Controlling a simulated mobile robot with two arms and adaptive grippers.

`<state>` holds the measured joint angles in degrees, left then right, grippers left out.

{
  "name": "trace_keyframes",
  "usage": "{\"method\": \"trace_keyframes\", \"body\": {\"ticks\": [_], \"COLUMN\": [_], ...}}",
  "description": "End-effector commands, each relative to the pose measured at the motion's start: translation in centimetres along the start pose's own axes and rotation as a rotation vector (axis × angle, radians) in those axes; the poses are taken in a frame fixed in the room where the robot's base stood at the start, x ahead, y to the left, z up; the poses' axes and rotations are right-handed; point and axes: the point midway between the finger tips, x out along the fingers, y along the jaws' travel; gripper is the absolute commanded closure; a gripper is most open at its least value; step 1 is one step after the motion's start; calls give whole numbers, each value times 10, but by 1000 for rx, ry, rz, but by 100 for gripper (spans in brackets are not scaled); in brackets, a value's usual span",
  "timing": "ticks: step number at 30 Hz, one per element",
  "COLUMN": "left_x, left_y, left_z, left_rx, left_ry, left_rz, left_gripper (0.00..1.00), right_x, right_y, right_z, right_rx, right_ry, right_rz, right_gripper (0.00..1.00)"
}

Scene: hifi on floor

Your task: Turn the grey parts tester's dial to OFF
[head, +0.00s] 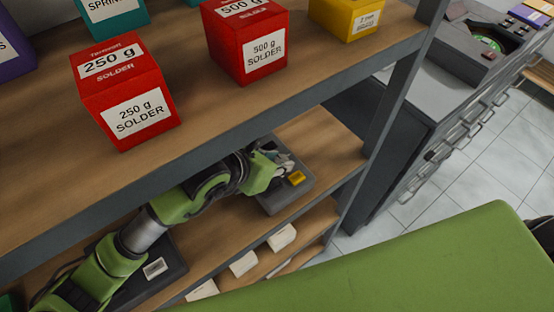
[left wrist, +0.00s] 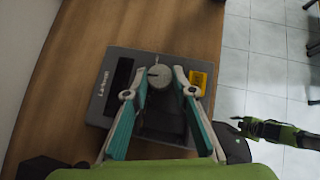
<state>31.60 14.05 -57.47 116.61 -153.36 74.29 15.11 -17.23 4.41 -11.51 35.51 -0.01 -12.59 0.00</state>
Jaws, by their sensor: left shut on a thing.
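The grey parts tester (head: 275,204) lies on the middle shelf, partly hidden by my left gripper (head: 284,163). In the left wrist view the tester (left wrist: 146,54) shows a dark strip, a yellow block (left wrist: 197,82) and a round grey dial (left wrist: 160,76). A dark mark on the dial points left in that view. My left gripper (left wrist: 161,80) has its fingertips on either side of the dial, shut on it. No OFF marking is readable. A green and black arm part, perhaps my right gripper (left wrist: 262,128), shows at the right; its fingers are unclear.
The shelf above holds red solder boxes (head: 124,95) and a yellow box (head: 345,18), close over my left arm. A dark box with a label (head: 155,268) is beside that arm. White boxes (head: 282,238) stand on the lower shelf. A grey shelf post (head: 385,125) stands right of the tester.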

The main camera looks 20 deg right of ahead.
Motion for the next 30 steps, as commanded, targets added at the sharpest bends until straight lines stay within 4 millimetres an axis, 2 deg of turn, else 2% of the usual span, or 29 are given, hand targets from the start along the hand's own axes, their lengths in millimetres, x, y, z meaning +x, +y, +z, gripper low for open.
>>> {"method": "trace_keyframes", "body": {"ticks": [14, 15, 16, 25, 30], "left_x": [0, 0, 0, -2, -17], "left_y": [0, 0, 0, -1, 0], "left_z": [1, 1, 1, 0, 0], "left_rx": [-9, -9, -9, -8, -8], "left_ry": [-2, -2, -2, 0, 0], "left_rz": [10, 10, 10, 8, 8], "left_gripper": [97, 65, 59, 59, 59], "right_x": [0, 0, 0, 0, 0], "right_y": [1, 2, 2, 7, 5], "right_z": [0, 0, 0, 0, 0], "right_rx": [-1, -1, -1, -1, -1], "right_ry": [0, 0, 0, 0, 0], "right_rz": [1, 2, 2, 8, 6], "right_gripper": [60, 60, 60, 60, 60]}}
